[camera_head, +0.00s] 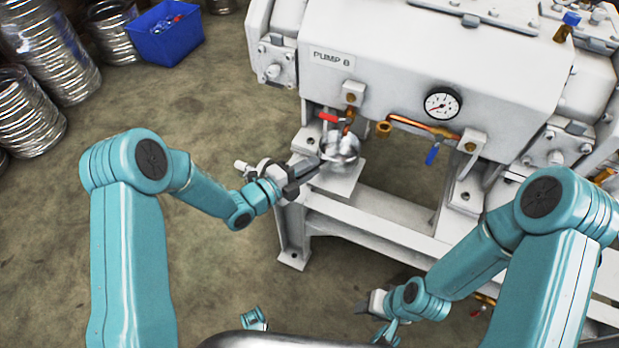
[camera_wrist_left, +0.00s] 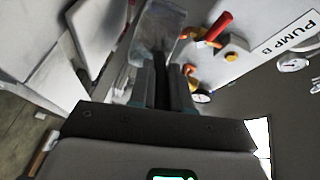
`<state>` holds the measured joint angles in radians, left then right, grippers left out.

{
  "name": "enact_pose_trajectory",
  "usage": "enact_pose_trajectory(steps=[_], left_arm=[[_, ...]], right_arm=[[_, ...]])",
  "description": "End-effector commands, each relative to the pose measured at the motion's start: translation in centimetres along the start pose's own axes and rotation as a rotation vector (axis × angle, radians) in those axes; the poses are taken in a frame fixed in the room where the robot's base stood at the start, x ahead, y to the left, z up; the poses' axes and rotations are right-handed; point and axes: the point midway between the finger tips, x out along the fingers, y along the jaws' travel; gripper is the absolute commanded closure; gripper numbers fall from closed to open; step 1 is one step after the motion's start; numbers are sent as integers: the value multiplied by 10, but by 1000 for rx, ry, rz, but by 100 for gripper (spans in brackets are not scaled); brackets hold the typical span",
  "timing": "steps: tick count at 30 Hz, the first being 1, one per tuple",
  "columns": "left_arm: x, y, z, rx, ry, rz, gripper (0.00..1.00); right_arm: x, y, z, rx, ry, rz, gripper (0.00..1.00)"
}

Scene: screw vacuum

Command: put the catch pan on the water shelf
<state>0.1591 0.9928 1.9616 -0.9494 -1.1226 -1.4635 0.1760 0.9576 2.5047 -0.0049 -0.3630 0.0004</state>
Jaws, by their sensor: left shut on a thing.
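The catch pan (camera_head: 343,150) is a small shiny metal vessel in front of the pump's left end. My left gripper (camera_head: 318,163) comes in from the left and is shut on its near left side. In the left wrist view the fingers (camera_wrist_left: 168,90) point up at the pale, shiny pan (camera_wrist_left: 158,28). The water shelf (camera_head: 340,183) looks to be the small white plate under the pan, below a red-handled valve (camera_head: 328,117). I cannot tell whether the pan touches the plate. My right gripper (camera_head: 372,302) is low, right of centre; its jaws are too small to judge.
The white pump (camera_head: 430,60), labelled PUMP B, fills the back, with a gauge (camera_head: 443,103) and a blue-handled valve (camera_head: 432,156). Its white frame rail (camera_head: 375,225) runs below. A blue bin (camera_head: 165,35) and metal drums (camera_head: 45,45) stand back left. The floor at left is clear.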

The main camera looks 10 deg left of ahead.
Motion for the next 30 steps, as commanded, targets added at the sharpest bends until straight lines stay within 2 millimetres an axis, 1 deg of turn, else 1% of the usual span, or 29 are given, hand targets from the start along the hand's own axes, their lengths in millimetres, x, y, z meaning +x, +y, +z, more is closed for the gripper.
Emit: enact_pose_trajectory(steps=[4, 9, 17, 21, 22, 23, 24, 30], left_arm=[[1, 13, 2, 0, 0, -2, 100], [5, 40, 8, 2, 1, -2, 100], [7, 39, 9, 2, 2, -2, 100], [7, 43, 10, 2, 1, -2, 100], [7, 43, 10, 1, 1, -1, 79], [7, 42, 10, 1, 1, -1, 69], [7, 42, 10, 1, 1, -1, 56], [7, 42, 10, 1, 1, -1, 56]], right_arm=[[4, 2, 0, 0, 0, 0, 57], [15, 5, 0, 0, 0, 0, 57], [14, 5, 0, 0, 0, 0, 57], [19, 7, -1, 2, 2, 0, 57], [18, 7, -1, 3, 2, 0, 57], [17, 7, -1, 2, 2, 0, 57], [17, 7, -1, 2, 2, 0, 57], [17, 7, -1, 2, 2, 0, 57]])
